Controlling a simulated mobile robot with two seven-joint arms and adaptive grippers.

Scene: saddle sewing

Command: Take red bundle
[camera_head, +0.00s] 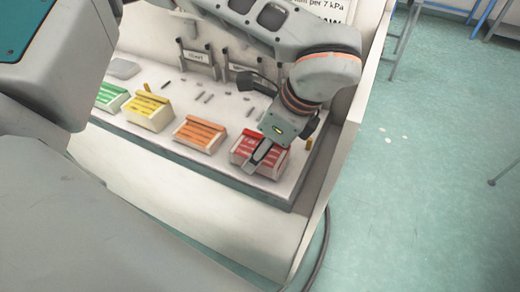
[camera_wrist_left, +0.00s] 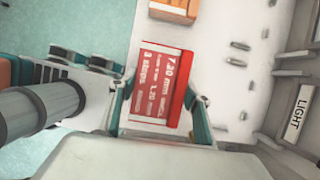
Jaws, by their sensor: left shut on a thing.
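The red bundle (camera_head: 245,147) is a red box with white lettering at the right end of the bench shelf. It also shows in the left wrist view (camera_wrist_left: 163,85), upright to the camera between the two fingers. My left gripper (camera_head: 272,152) comes down over it from above. In the left wrist view the fingers (camera_wrist_left: 160,112) are on both sides of the box and shut on it. The gripper hides part of the box in the head view. The box appears still at shelf level. My right gripper is not seen.
An orange bundle (camera_head: 200,134), a yellow bundle (camera_head: 149,112) and a green bundle (camera_head: 112,98) stand in a row to the left. A raised side panel (camera_head: 325,185) bounds the shelf on the right. Small dark parts lie behind; a "LIGHT" label (camera_wrist_left: 298,113) is on the back.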

